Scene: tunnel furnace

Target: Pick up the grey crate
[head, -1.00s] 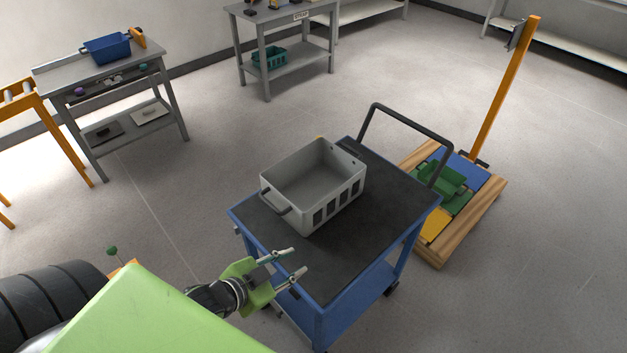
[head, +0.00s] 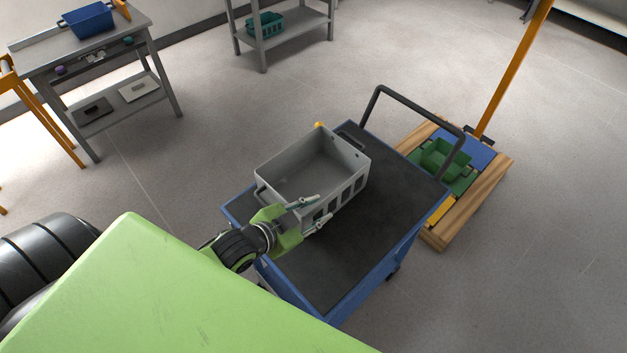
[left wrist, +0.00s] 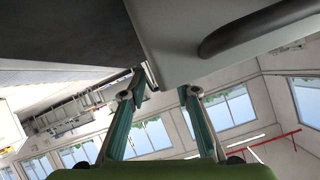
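The grey crate (head: 352,177) is an open, empty box with slotted sides. It stands on the black top of a blue trolley (head: 365,240). A dark handle sits on its left end, and it shows large in the left wrist view (left wrist: 245,32). My left gripper (head: 320,210) is at the crate's near side, in front of the slotted wall in the head view. Its two fingers (left wrist: 160,92) are apart, with nothing clearly held between them. I cannot tell whether they touch the crate. My right gripper is in neither view.
The trolley has a black push handle (head: 418,107) at its far side. A wooden pallet (head: 478,202) with a green crate (head: 446,160) and an orange post stands to the right. A table with a blue bin (head: 89,20) is at the upper left. Open floor lies between.

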